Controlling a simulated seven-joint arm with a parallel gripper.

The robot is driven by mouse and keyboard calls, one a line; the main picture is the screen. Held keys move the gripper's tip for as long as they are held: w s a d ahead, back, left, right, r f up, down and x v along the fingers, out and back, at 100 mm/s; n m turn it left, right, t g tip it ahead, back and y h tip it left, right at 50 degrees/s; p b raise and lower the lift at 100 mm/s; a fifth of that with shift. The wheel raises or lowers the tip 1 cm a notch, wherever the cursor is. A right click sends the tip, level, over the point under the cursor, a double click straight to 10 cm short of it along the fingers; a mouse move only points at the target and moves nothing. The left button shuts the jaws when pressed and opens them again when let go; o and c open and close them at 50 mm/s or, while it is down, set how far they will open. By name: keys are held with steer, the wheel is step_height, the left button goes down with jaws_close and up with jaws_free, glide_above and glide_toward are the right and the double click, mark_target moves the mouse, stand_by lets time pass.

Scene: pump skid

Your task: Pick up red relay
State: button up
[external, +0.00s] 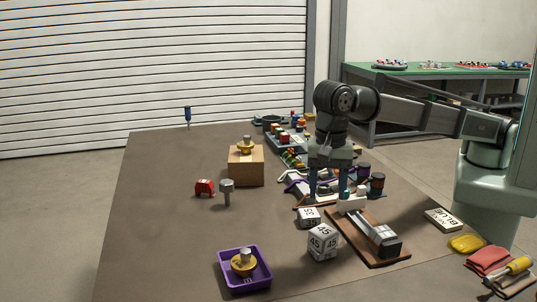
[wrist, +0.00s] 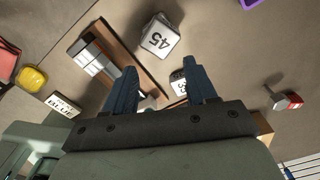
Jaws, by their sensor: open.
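A small red object (external: 204,187) lies on the left part of the brown table, beside a grey bolt-like part (external: 227,191). It also shows at the right of the wrist view (wrist: 290,101). Small red blocks (external: 284,139) also sit among coloured parts on a tray at the back. I cannot tell for sure which of these is the red relay. My gripper (external: 328,195) points down, open, over the right-middle of the table, near the far end of a wooden board. In the wrist view its blue fingers (wrist: 161,74) are apart, with nothing visibly held.
The wooden board (external: 352,241) carries a metal slide. Two number cubes (external: 322,242) stand beside it. A cardboard box (external: 246,169) bears a brass part. A purple tray (external: 228,269) is at the front. Dark cylinders (external: 377,184) stand near my gripper. The left table is mostly clear.

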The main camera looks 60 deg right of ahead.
steer(key=shift+c, duration=0.3)
steer(key=w+d+m, duration=0.2)
steer(key=w+d, duration=0.8)
steer(key=w, duration=0.4)
steer(key=r+m, duration=0.1)
steer(key=m, duration=1)
glide_above(285, 134)
steer(key=f, duration=1.2)
steer(key=shift+w+d+f, duration=0.15)
steer(key=shift+d+f, duration=0.05)
steer(key=shift+f, duration=0.1)
steer(key=c, duration=0.8)
